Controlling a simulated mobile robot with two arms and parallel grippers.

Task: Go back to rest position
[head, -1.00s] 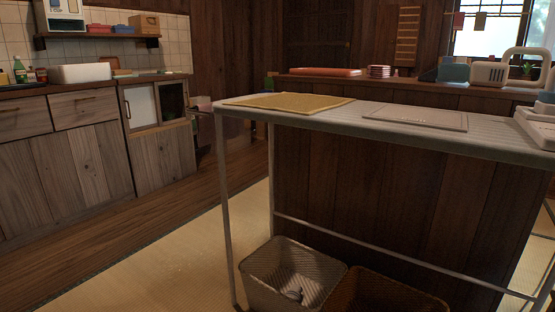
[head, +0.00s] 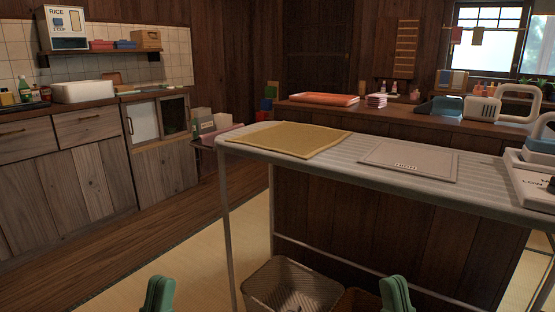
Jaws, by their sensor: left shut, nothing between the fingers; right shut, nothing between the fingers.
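My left gripper (head: 158,294) shows at the bottom of the head view, left of the table's front leg, over the tatami floor. It is shut and empty. My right gripper (head: 396,293) shows at the bottom, right of centre, in front of the space under the table. It is shut and empty. Only the green tips of both grippers are in view; the rest is cut off by the lower edge. Neither is seen holding anything.
A light metal table (head: 350,153) stands close ahead, with a yellow mat (head: 287,140), a grey board (head: 409,161) and a white appliance (head: 532,180) on it. A wire basket (head: 290,287) sits below. Wooden cabinets (head: 65,185) line the left. Floor between is clear.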

